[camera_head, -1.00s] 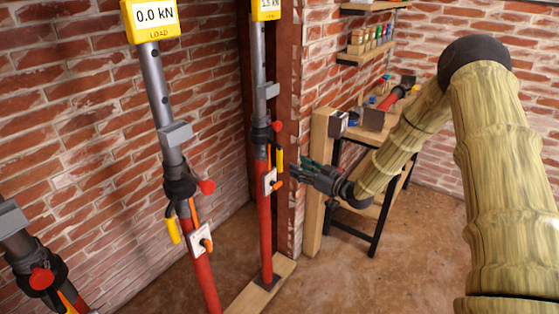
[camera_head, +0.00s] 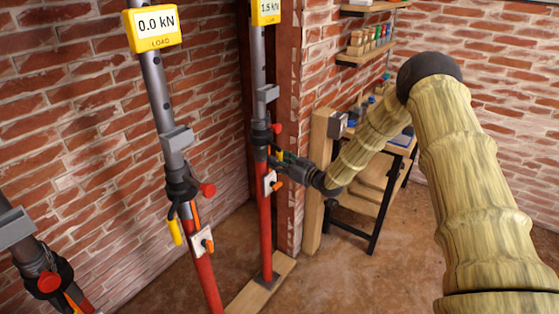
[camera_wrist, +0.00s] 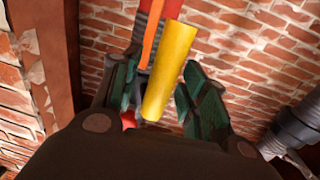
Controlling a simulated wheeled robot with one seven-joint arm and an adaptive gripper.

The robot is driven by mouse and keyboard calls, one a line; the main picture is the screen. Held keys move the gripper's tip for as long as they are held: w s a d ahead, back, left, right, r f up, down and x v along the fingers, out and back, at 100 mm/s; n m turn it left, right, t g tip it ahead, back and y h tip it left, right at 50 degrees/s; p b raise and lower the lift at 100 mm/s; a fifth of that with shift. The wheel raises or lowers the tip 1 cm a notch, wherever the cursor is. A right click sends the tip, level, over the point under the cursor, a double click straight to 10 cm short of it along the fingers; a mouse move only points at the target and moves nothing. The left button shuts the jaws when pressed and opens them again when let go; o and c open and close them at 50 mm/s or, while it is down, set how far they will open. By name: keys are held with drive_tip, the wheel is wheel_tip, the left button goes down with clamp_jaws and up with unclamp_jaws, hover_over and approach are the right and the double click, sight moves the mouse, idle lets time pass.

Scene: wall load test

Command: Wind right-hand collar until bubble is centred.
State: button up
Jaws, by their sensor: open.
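The right-hand prop (camera_head: 265,215) has a red lower tube, a grey upper tube and a dark collar (camera_head: 261,134) with a red knob. Its yellow load box (camera_head: 266,11) appears to read 1.5 kN. My gripper (camera_head: 279,158) is at this prop, just below the collar. In the wrist view my gripper (camera_wrist: 160,100) is open, with green fingers on either side of the collar's yellow handle (camera_wrist: 168,75). I cannot tell whether they touch it. A white plate with an orange knob (camera_head: 270,183) sits on the prop below. No bubble can be made out.
A middle prop (camera_head: 205,280) stands to the left, its load box (camera_head: 153,29) reading 0.0 kN. Another prop (camera_head: 40,268) is at the far left. A wooden post (camera_head: 316,180) and a workbench (camera_head: 375,185) are to the right. Brick walls stand behind.

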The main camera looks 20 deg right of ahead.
clamp_jaws()
drive_tip(key=shift+d, duration=0.1)
drive_tip(key=b, duration=0.1)
drive_tip(key=d+b, duration=0.1)
drive_tip(key=shift+w+d+r+b, duration=0.1)
drive_tip(key=shift+w+d+b, duration=0.2)
drive_tip(key=shift+w, duration=0.1)
unclamp_jaws()
